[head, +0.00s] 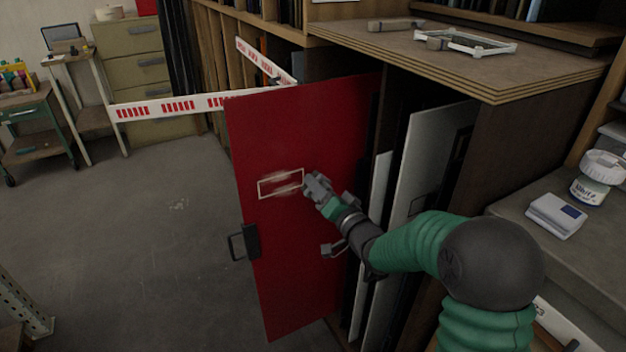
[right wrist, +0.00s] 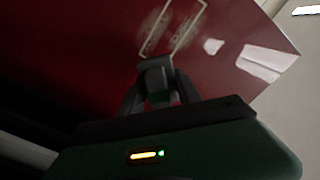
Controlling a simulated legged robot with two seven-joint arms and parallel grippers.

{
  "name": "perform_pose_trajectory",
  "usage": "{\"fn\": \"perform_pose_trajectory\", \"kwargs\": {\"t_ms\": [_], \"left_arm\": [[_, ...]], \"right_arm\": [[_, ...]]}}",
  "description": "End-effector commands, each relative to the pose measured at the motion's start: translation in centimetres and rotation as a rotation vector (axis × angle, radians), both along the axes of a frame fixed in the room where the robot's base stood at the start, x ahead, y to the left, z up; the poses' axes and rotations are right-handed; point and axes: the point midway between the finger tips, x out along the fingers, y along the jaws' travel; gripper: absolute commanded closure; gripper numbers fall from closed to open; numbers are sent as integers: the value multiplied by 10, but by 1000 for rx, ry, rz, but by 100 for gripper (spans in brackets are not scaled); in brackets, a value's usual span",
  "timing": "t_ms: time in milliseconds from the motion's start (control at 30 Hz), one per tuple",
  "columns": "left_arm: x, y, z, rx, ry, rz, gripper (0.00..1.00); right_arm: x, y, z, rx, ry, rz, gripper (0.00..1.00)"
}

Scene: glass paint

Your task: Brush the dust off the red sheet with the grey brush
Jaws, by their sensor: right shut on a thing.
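The red sheet (head: 300,120) stands upright, partly pulled out of a wooden rack. A white outlined rectangle (head: 281,183) on its face has pale dusty streaks across it; the outline also shows in the right wrist view (right wrist: 172,28). My right gripper (head: 325,190) is shut on the grey brush (head: 315,184), just right of the outlined rectangle. In the right wrist view the brush (right wrist: 155,78) sits between the fingers, and its bristle end is hidden. I cannot tell whether it touches the sheet. My left gripper is not in view.
A black handle (head: 244,242) is on the sheet's left edge. A red-and-white barrier (head: 165,107) is behind the sheet. Pale panels (head: 425,160) stand in the rack at right. A counter with a white jar (head: 590,190) is far right. The floor at left is mostly clear.

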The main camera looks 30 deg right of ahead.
Motion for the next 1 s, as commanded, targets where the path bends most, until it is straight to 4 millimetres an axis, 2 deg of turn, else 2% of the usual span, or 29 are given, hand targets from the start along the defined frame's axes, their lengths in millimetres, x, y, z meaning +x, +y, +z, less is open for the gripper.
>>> {"fn": "perform_pose_trajectory", "kwargs": {"t_ms": [100, 433, 700, 1000], "left_arm": [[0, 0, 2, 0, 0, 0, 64], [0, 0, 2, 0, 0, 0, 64], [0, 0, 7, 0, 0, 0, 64], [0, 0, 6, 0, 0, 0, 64]], "right_arm": [[-10, 0, 1, 0, 0, 0, 93], [-13, 0, 1, 0, -1, 1, 93], [-39, -1, 1, 0, 0, 0, 93], [-41, -1, 0, 0, -1, 1, 93]]}}
